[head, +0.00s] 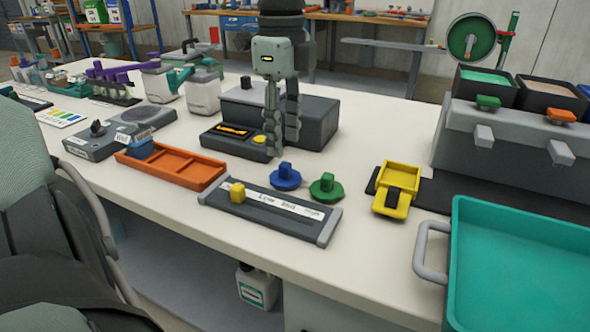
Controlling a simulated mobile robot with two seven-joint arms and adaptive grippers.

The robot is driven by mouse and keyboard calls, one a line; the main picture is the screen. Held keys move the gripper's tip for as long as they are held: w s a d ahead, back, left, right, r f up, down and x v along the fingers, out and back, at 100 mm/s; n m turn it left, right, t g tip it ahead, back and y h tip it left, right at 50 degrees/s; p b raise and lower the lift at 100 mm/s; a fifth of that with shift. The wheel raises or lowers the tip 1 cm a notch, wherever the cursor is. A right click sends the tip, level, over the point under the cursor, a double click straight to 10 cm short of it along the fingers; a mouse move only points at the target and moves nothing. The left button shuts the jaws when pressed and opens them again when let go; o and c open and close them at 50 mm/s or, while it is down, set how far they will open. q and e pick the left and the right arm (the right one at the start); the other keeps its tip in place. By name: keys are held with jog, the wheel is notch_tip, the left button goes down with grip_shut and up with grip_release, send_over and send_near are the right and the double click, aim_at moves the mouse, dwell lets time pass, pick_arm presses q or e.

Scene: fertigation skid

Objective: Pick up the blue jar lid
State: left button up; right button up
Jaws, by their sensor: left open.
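The blue jar lid (286,178), a round disc with an upright knob, lies on the white bench behind the slider panel. A similar green lid (327,187) lies just to its right. My left gripper (284,147) points down with its fingers open and empty. In the picture its fingertips end just above the blue lid's knob, apart from it. Their height over the bench is hard to tell. My right gripper is not in view.
A dark panel with a yellow slider (238,193) is in front of the lids. An orange tray (183,173) is left, and a yellow tray (398,190) is right. A dark device (316,119) stands behind the gripper. A teal bin (520,255) fills the right front.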

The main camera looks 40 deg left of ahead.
aim_at(285, 163)
pick_arm(q)
jog(key=f, duration=0.6)
jog(key=shift+w+a, duration=0.25)
jog(key=shift+w, duration=0.05)
jog(key=shift+c, duration=0.6)
grip_shut()
